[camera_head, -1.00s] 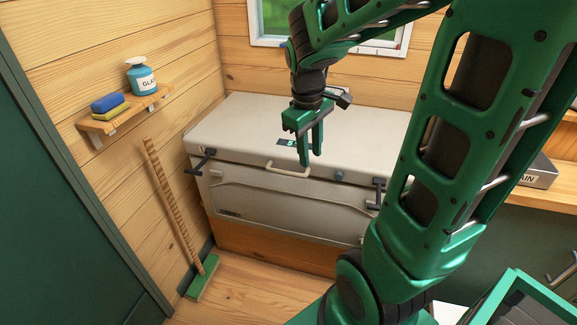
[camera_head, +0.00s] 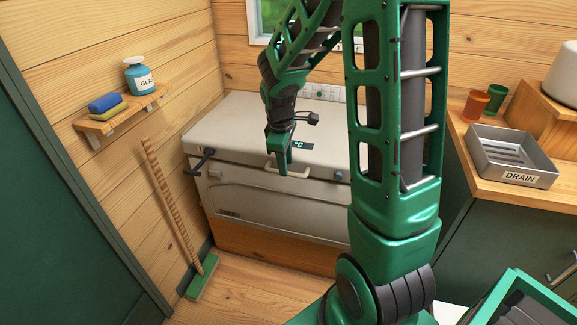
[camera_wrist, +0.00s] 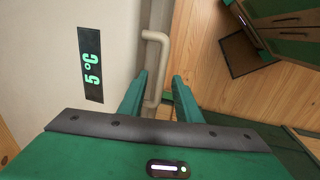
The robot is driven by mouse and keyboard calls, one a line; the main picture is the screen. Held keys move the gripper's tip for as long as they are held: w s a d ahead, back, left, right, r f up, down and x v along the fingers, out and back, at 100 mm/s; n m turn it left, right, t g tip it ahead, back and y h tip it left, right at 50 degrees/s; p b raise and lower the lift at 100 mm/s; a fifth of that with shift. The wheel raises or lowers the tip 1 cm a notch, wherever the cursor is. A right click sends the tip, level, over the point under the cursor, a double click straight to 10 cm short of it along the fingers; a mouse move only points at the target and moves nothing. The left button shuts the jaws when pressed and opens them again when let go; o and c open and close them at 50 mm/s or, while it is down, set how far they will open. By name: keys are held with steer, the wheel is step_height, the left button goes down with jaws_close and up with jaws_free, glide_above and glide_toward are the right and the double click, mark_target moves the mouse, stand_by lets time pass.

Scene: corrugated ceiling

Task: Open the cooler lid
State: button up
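The cooler (camera_head: 260,205) is a pale chest against the back wall, and its lid (camera_head: 235,120) is shut. A beige handle (camera_head: 295,173) sits at the middle of the lid's front edge. In the wrist view the handle (camera_wrist: 154,68) runs up and down the picture, beside the lid's 5°C display (camera_wrist: 91,65). My gripper (camera_head: 279,168) points down at the handle. In the wrist view the fingers of my gripper (camera_wrist: 160,78) are apart, with the handle showing in the gap between them. I cannot tell whether either finger touches it. My arm hides the cooler's right end.
A dark latch (camera_head: 199,162) is on the cooler's front left. A wall shelf (camera_head: 125,110) holds a bottle and sponges, and a broom (camera_head: 172,205) leans below. At right, a counter (camera_head: 480,185) carries a drain tray (camera_head: 510,155) and two cups. The floor before the cooler is clear.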

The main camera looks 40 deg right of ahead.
steer(key=shift+w+d+f, duration=0.1)
steer(key=shift+d+f, duration=0.05)
steer(key=shift+f, duration=1)
jaws_close()
steer(key=shift+r, duration=0.1)
